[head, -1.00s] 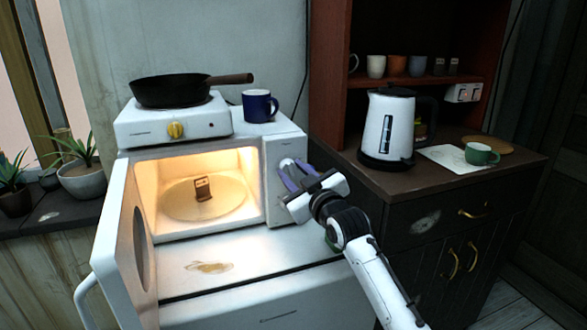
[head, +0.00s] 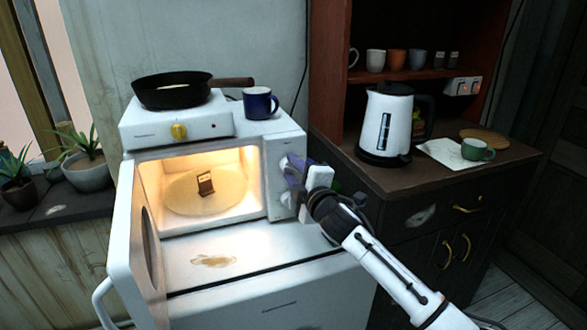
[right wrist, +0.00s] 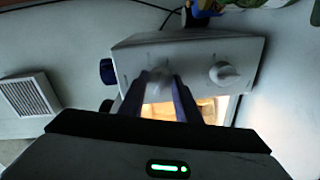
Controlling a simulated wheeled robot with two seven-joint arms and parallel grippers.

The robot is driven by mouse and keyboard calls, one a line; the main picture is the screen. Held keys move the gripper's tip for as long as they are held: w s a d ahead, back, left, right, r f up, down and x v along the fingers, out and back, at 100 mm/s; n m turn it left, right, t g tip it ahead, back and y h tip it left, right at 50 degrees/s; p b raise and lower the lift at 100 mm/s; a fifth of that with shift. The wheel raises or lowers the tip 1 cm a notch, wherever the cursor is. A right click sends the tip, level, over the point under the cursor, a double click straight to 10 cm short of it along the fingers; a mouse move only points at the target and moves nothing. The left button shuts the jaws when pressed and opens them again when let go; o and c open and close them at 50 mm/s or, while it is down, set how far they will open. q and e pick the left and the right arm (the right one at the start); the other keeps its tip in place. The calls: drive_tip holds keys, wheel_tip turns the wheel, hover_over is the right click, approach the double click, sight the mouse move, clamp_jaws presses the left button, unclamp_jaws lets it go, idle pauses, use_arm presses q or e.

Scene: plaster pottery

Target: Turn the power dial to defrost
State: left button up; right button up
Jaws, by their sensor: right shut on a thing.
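The white microwave (head: 225,245) stands with its door (head: 140,240) open at the left and its inside lit. Its control panel (head: 272,210), right of the opening, carries an upper dial (head: 283,162) and a lower dial (head: 286,196). My right gripper (head: 288,172) is shut on the upper dial, its purple fingers on either side of it. In the right wrist view the held dial (right wrist: 160,76) sits between the fingertips, and the lower dial (right wrist: 223,74) is free beside it. Dial markings are too small to read. My left gripper is out of view.
A small brown item (head: 205,183) stands on the turntable (head: 180,200). On the microwave are a hot plate (head: 150,131) with a black pan (head: 172,95), and a blue mug (head: 260,104). A kettle (head: 388,125) and green mug (head: 477,149) stand on the cabinet at right.

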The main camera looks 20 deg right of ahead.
drive_tip(key=n, duration=0.5)
drive_tip(key=shift+r+h, duration=0.15)
drive_tip(key=shift+h, duration=0.15)
drive_tip(key=n, duration=0.4)
drive_tip(key=shift+a+n+h, duration=0.1)
drive_tip(key=shift+n+h, duration=0.2)
drive_tip(key=o, duration=1.1)
drive_tip(key=shift+c, duration=0.2)
drive_tip(key=s, duration=1)
drive_tip(key=shift+s+r+b, duration=0.15)
drive_tip(key=shift+r+b, duration=0.1)
drive_tip(key=shift+b, duration=0.1)
